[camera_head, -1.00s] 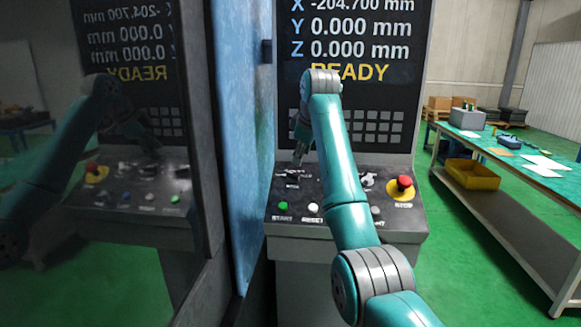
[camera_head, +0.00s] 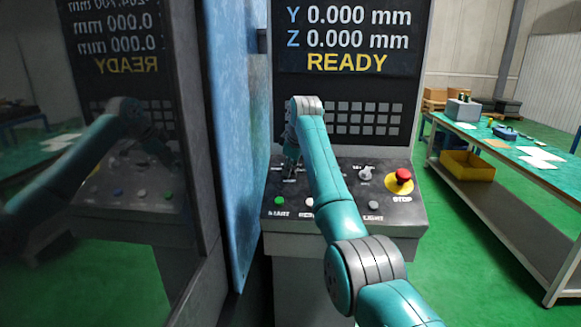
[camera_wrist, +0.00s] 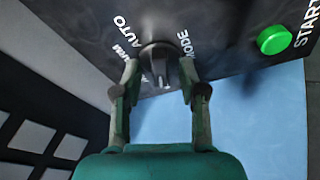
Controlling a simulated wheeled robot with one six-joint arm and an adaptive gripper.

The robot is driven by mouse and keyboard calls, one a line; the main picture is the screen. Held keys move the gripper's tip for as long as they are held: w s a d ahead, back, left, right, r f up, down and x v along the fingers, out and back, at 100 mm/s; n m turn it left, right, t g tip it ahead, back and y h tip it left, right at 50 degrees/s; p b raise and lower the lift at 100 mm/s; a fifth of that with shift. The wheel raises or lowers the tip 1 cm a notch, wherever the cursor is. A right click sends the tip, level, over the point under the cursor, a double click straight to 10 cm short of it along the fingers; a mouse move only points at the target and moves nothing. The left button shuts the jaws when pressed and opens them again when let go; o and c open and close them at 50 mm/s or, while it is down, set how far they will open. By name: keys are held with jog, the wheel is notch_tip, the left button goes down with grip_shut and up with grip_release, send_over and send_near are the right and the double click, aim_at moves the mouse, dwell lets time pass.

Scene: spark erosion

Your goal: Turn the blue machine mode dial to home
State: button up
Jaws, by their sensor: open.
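The mode dial (camera_wrist: 157,58) is a dark rotary knob on the grey control panel, close up in the wrist view. The words AUTO and MODE are printed around it, with a further partly cut-off label beside AUTO that I cannot read. My gripper (camera_wrist: 160,72) is open, with one finger on each side of the knob. I cannot tell whether the fingers touch it. In the head view my gripper (camera_head: 290,160) is over the panel's left part, mostly covering the dial. The blue machine (camera_head: 232,150) stands left of the panel.
A green START button (camera_wrist: 274,40) sits near the dial. A red STOP button (camera_head: 402,178) and a small selector knob (camera_head: 365,174) are on the panel's right. The screen (camera_head: 345,40) above reads READY. A workbench (camera_head: 530,165) stands at the right.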

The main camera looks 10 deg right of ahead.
jog(key=shift+w+f, duration=0.15)
jog(key=shift+f, duration=0.1)
grip_shut()
jog(key=shift+m, duration=0.4)
jog(key=m, duration=0.3)
jog(key=shift+a+m+t+h, duration=0.1)
jog(key=shift+m+t+h, duration=0.2)
jog(key=shift+m+h, duration=0.5)
jog(key=shift+m, duration=1.8)
